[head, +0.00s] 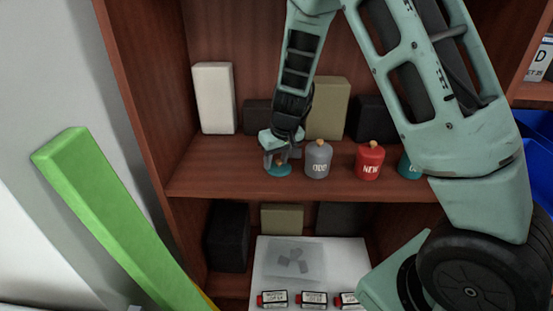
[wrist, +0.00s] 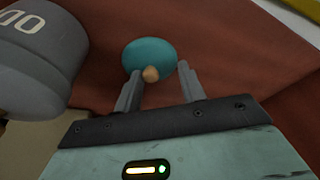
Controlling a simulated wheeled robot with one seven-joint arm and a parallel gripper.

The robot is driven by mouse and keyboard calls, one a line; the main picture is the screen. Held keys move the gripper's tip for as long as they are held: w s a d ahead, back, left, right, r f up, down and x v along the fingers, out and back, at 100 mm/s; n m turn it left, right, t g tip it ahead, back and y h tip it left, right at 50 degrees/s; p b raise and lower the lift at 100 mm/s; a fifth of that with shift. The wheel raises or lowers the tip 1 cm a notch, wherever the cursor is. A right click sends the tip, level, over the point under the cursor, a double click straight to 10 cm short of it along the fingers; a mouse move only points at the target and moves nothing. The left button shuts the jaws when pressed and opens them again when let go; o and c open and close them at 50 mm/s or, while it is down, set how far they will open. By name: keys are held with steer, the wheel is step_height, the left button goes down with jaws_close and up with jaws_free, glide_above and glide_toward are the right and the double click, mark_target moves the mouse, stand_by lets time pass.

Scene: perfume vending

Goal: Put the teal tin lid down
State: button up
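The teal tin lid (head: 279,171) is a round disc with a small tan knob. It appears to lie on the upper shelf (head: 230,180), near its front edge and left of the grey tin. The wrist view shows the lid (wrist: 150,55) with its knob toward me. My gripper (head: 276,158) is just above the lid. In the wrist view its fingers (wrist: 160,82) stand apart, with the knob near the left finger and a clear gap at the right one. A teal tin (head: 408,166) on the right is partly hidden by my arm.
A grey tin (head: 318,160) stands close to the right of my gripper, then a red tin (head: 369,161). Several boxes, one white (head: 214,98), stand behind. The lower shelf holds a white board (head: 345,262) and small bottles. The upper shelf is bare left of the lid.

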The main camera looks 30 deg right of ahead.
steer(key=shift+r, duration=0.1)
steer(key=shift+r+p, duration=0.25)
steer(key=shift+p, duration=0.05)
steer(key=p+v, duration=0.2)
steer(key=v, duration=1)
steer(key=s+a+r+n+g+y, duration=0.15)
steer(key=s+a+n, duration=0.25)
steer(key=s+a, duration=1)
steer(key=s+a+n+g+h, duration=0.1)
steer(key=s+a+n, duration=0.2)
steer(key=s, duration=1.1)
steer(key=a, duration=0.3)
steer(key=shift+a+n+g, duration=0.35)
steer(key=shift+n, duration=0.05)
